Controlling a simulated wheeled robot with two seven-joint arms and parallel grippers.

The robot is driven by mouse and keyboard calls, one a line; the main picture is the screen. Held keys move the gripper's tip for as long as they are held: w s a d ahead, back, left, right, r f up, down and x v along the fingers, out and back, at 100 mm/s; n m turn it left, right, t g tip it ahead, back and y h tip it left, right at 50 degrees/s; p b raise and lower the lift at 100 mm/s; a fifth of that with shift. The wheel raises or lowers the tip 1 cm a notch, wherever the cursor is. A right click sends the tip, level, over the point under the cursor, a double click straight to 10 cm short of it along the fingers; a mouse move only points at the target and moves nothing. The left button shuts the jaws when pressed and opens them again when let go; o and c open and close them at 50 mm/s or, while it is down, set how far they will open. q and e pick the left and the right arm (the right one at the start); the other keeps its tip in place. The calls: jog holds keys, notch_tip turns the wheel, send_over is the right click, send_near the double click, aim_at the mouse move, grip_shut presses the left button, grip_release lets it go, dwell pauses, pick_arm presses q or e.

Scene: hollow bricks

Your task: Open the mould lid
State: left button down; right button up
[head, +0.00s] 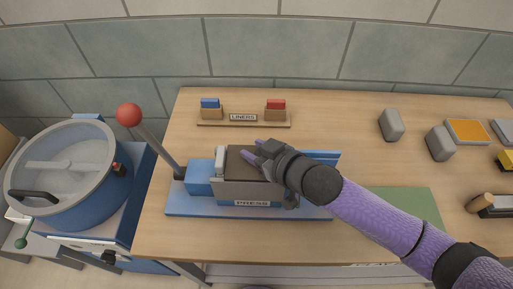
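The blue press (184,209) with its "PRESS" label stands on the wooden table. A grey mould box (236,189) sits in it, with a dark brown top surface (236,163) that looks like the lid, lying flat. A light grey upright piece (220,160) is at its left end. My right gripper (252,150) reaches in from the right, its fingertips over the back right part of the dark top. Its fingers hide part of the top; contact and finger gap are unclear. My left gripper is out of view.
A lever with a red knob (129,115) rises left of the press. A "LINERS" rack (243,124) stands behind it. A blue mixer drum (80,196) is at far left. Grey blocks (392,125) and an orange-topped tray (467,131) lie right. A green mat (412,203) is partly under my arm.

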grip_shut()
dwell(0.8)
jog(key=shift+d, duration=0.1)
